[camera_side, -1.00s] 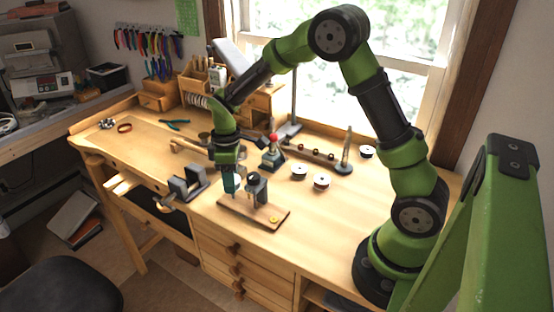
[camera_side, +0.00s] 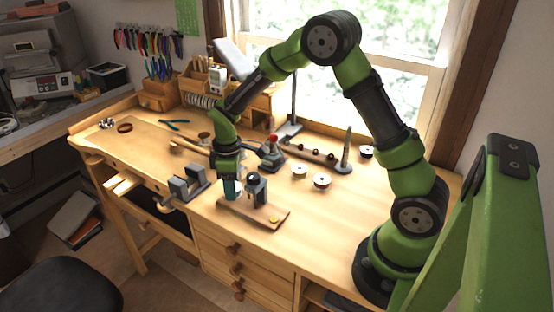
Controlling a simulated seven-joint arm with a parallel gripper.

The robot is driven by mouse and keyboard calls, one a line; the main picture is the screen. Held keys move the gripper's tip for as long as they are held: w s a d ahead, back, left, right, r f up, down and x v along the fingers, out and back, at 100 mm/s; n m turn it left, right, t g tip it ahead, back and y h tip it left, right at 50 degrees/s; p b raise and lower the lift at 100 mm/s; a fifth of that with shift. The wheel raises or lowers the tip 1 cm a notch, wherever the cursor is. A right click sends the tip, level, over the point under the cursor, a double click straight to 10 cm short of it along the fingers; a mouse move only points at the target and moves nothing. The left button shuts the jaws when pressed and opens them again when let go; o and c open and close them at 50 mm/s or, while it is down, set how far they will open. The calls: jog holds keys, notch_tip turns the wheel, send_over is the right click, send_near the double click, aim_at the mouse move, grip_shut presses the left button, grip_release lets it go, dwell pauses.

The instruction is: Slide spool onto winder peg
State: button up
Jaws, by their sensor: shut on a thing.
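The winder is a brown wooden base (camera_side: 262,216) with a dark grey upright block (camera_side: 257,189) and a yellow round piece near its right end. My gripper (camera_side: 232,192) points down over the left part of the base, just left of the grey block. Its teal fingers are shut on a small pale thing, apparently a spool, of which only a little shows low between them. The peg is hidden by the fingers, so I cannot tell whether the spool is around it or above it.
A grey vise-like tool (camera_side: 187,186) stands left of my gripper. A red-topped device (camera_side: 272,150) stands behind. The bench's right front is clear.

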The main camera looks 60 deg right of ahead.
jog(key=shift+f, duration=0.6)
jog(key=o, duration=1.1)
notch_tip(320, 180, up, 17)
jog(key=shift+f, duration=0.1)
dwell(0.4)
